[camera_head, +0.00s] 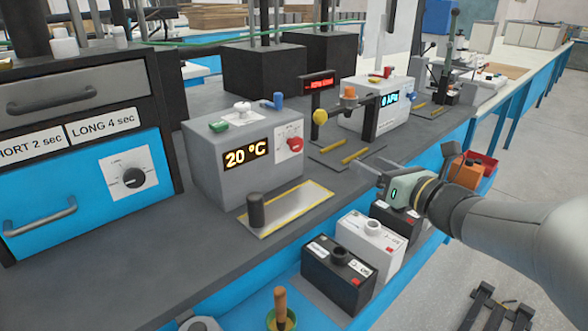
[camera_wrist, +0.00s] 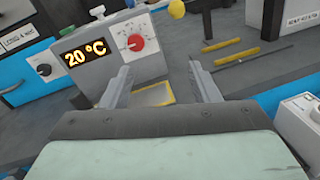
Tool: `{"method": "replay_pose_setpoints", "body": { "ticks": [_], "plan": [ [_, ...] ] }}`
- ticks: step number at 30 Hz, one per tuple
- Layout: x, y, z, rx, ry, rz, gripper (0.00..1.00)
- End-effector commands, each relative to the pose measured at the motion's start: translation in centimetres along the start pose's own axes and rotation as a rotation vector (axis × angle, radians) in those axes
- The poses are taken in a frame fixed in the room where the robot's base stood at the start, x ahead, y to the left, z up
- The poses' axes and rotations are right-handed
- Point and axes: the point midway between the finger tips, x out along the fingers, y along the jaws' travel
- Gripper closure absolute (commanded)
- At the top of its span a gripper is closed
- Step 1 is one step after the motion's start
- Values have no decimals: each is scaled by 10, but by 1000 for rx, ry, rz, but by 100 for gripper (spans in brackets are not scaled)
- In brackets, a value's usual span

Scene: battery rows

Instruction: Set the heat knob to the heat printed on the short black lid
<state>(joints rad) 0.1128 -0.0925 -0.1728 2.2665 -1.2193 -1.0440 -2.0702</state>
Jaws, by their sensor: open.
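A grey box (camera_head: 215,165) has a display reading 20 °C (camera_head: 245,153) and a red knob (camera_head: 295,144) on a white dial plate. In the wrist view, the red knob (camera_wrist: 136,43) is just beyond the left finger. My gripper (camera_wrist: 160,72) is open, with nothing between its fingers. In the head view, it is right of the box, apart from the knob. A black-topped battery (camera_head: 338,272) stands in front, a white one (camera_head: 368,243) behind it, and another dark one (camera_head: 395,216) farther back. Their labels are too small to read.
A metal plate with yellow edges (camera_head: 305,198) and a black handle (camera_head: 256,211) lies before the box. A blue drawer (camera_head: 85,200) at left has a black knob (camera_head: 133,177) and labels SHORT 2 sec and LONG 4 sec. A second station (camera_head: 375,105) stands behind.

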Motion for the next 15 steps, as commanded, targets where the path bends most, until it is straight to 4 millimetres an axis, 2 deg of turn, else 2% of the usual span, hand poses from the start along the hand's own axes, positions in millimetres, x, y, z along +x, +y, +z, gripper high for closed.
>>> {"method": "replay_pose_setpoints", "body": {
  "ticks": [1, 4, 8, 11, 15],
  "plan": [
    [0, 3, -14, -74, -3, 54, 44],
    [-2, 13, -18, -172, -10, 129, 44],
    [5, 18, -16, -205, -13, 154, 44],
    [18, 21, -16, -203, -13, 155, 44],
    [47, 25, -16, -200, -12, 155, 44]
  ]
}}
